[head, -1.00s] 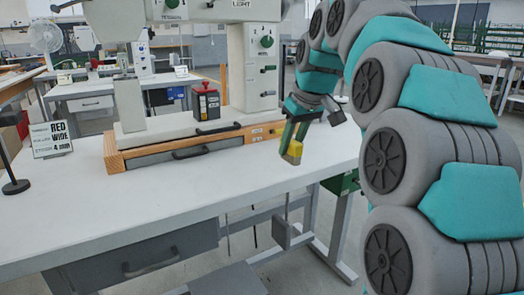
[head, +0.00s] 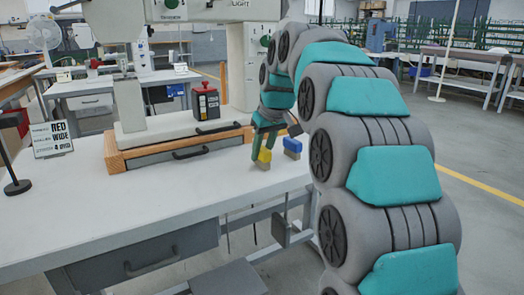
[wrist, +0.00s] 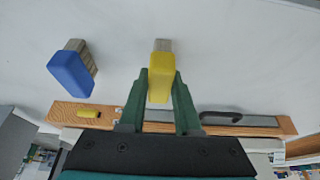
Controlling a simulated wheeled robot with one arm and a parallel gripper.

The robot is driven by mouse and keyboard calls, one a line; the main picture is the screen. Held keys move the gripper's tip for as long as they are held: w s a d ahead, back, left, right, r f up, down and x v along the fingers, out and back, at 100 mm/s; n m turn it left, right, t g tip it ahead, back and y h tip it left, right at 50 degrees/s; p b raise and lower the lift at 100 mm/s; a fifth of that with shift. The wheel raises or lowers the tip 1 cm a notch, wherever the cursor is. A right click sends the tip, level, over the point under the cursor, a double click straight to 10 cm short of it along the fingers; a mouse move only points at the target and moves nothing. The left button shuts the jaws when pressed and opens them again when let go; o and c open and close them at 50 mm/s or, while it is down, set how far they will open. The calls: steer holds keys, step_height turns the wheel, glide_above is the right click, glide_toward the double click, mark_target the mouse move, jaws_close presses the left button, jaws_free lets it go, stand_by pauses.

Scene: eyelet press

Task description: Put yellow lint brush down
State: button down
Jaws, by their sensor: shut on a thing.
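The yellow lint brush (head: 264,156) is held between the fingers of my gripper (head: 265,140), its pale bristle end pointing down, at the right part of the white table (head: 150,215). The wrist view shows the yellow brush (wrist: 161,82) between the two green fingers (wrist: 160,90), with its grey-brown bristles beyond the fingertips. The bristles are at or just above the table top; I cannot tell whether they touch. A blue brush (head: 292,144) stands just to the right of it, apart from it, and shows at left in the wrist view (wrist: 71,74).
A wooden drawer base (head: 116,163) under the white press lies left of my gripper, with a red and black box (head: 206,103) on it. A sign (head: 50,139) stands at the far left. The table's front is clear.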

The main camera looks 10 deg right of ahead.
steer(key=shift+f, duration=0.15)
steer(key=c, duration=0.6)
jaws_free()
steer(key=shift+f, duration=0.1)
steer(key=shift+r, duration=0.25)
steer(key=v, duration=1.2)
steer(key=s+f+m+g, duration=0.1)
steer(key=s+f+g, duration=0.2)
steer(key=s+f, duration=1.3)
steer(key=s+a+f+m+g+h, duration=0.1)
steer(key=s+f+m+g, duration=0.1)
steer(key=s+f, duration=1.4)
steer(key=s+g, duration=0.1)
steer(key=s, duration=0.6)
steer(key=shift+a+f+m, duration=0.15)
steer(key=shift+a+m, duration=0.05)
steer(key=shift+m, duration=0.1)
